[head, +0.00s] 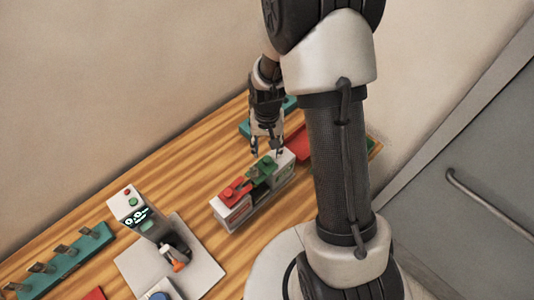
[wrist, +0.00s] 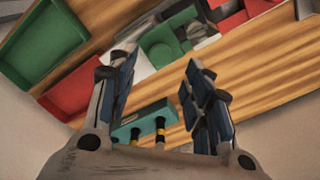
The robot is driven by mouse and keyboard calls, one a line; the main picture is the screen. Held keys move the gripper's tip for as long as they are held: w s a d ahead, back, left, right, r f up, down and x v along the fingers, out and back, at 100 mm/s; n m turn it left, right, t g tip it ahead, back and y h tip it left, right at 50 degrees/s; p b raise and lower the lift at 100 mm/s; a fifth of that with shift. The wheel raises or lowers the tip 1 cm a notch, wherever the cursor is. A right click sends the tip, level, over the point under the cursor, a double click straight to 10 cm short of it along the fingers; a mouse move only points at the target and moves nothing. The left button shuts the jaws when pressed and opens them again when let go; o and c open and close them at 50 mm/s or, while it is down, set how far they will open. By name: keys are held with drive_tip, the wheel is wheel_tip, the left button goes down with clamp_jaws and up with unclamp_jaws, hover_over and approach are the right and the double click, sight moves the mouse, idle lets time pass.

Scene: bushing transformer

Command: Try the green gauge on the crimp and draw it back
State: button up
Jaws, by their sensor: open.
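The green gauge (head: 263,168) sits in a light grey holder (head: 254,207) on the wooden bench, beside a red gauge (head: 233,190). In the wrist view the green gauge (wrist: 164,46) shows beyond my fingertips. My gripper (head: 267,150) is just above the far end of the holder, pointing down. In the wrist view its two fingers (wrist: 160,76) are spread wide with nothing between them. I cannot tell whether it touches the gauge; it appears apart. I cannot pick out the crimp for certain; several metal pieces stand on a teal rack (head: 66,262) at the left.
A grey plate (head: 197,258) bears a post with a lit display (head: 139,217) and an orange-tipped part. A teal block (wrist: 146,118) with two black pins is near my gripper. Red (wrist: 80,92) and green (wrist: 45,45) trays lie beyond. Bench between plate and holder is clear.

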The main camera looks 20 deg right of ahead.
sight(267, 159)
wheel_tip(267, 159, up, 6)
drive_tip(key=shift+r, duration=0.25)
